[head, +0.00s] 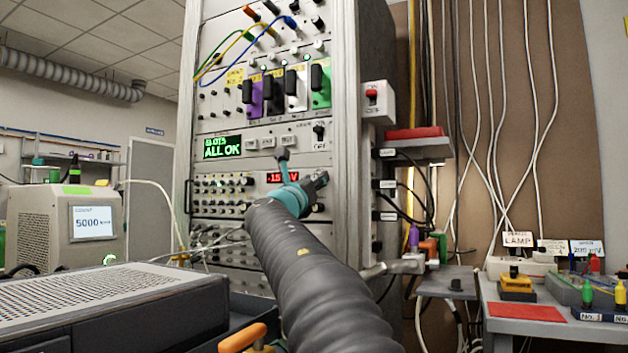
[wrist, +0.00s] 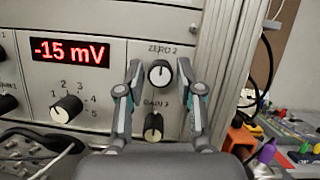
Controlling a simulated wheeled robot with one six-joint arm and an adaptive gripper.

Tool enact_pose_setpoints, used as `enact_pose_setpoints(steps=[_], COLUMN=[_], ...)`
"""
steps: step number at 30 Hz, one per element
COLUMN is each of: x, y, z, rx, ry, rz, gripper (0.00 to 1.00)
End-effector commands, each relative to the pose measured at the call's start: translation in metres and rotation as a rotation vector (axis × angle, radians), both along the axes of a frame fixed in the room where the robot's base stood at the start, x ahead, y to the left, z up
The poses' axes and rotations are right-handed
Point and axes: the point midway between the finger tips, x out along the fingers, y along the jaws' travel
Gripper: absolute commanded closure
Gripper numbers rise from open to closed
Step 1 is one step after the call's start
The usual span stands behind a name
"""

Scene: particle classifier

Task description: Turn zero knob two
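The ZERO 2 knob (wrist: 159,73) is a round black knob with a white face and a dark pointer line that points about straight up. It sits on the grey panel under its ZERO 2 label in the wrist view. My gripper (wrist: 158,68) is open, with one finger to the left of the knob and one to the right. Gaps show between the fingers and the knob; I cannot tell the depth between them. In the head view my gripper (head: 318,186) is at the rack panel and the knob is hard to make out there.
The GAIN 2 knob (wrist: 153,127) sits just below, between my fingers. A red display (wrist: 70,51) reads -15 mV, with a numbered selector knob (wrist: 66,109) below it. The rack's metal edge (wrist: 237,60) is close on the right. A green screen (head: 222,147) reads ALL OK.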

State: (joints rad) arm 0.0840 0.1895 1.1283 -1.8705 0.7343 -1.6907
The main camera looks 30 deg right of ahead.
Motion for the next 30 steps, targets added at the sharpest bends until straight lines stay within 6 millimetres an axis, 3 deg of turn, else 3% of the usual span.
enact_pose_setpoints(steps=[6,10,11,21,30], x=[0.0000,-0.0002,-0.0002,0.0003,0.0015], y=[-0.0001,-0.0001,-0.0001,0.0005,0.0013], z=[0.0001,0.0001,0.0001,-0.0001,0.0003], rx=[0.000,0.000,0.000,0.017,0.123], ry=[0.000,0.000,0.000,-0.022,-0.158], rz=[0.000,0.000,0.000,0.001,0.000], gripper=[0.64,0.96,1.00,1.00,1.00])
